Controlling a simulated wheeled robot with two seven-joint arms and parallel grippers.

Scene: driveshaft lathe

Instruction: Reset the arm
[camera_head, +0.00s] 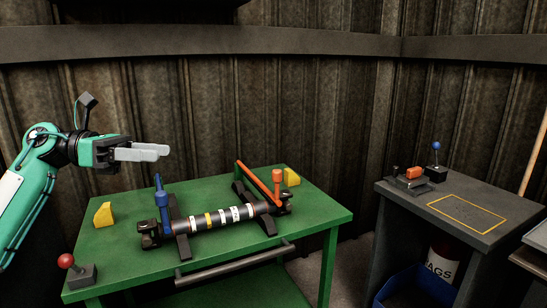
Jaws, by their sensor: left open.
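My left gripper (143,152) comes in from the left and hangs above the left back part of the green table. Its jaws are open and nothing shows between them. It points to the right and is apart from everything on the table. My right gripper is not in view. A dark driveshaft (226,217) with white and yellow bands lies across black supports on the green table (313,209). A blue clamp handle (161,195) stands upright at its left end. An orange clamp bar (258,181) slants at its right end.
Yellow wedge blocks sit at the left (104,215) and right (291,177) of the table. A red-knobbed lever (70,266) stands at the front left corner. A grey bench (397,199) at right holds a blue-knobbed lever (436,160) and a yellow outlined area (467,214).

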